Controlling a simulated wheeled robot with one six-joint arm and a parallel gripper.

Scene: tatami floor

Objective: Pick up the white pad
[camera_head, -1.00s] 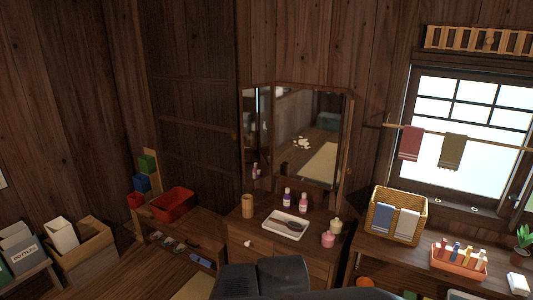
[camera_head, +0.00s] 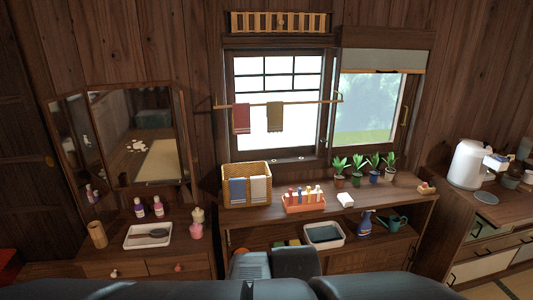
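A small white block-like pad (camera_head: 345,200) lies on the wooden bench under the window, just right of the orange rack of colored-topped tubes. It looks flat-topped, and nothing rests on it. Dark grey parts of my own body and arm fill the bottom middle of the view, in front of the bench. I cannot make out my gripper's fingers in this view.
The orange rack (camera_head: 304,205) and a wicker basket with towels (camera_head: 247,184) stand left of the pad. Several potted plants (camera_head: 357,170) stand behind it. The shelf below holds a white-rimmed tub (camera_head: 324,235), a blue spray bottle (camera_head: 366,222) and a teal watering can (camera_head: 393,224).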

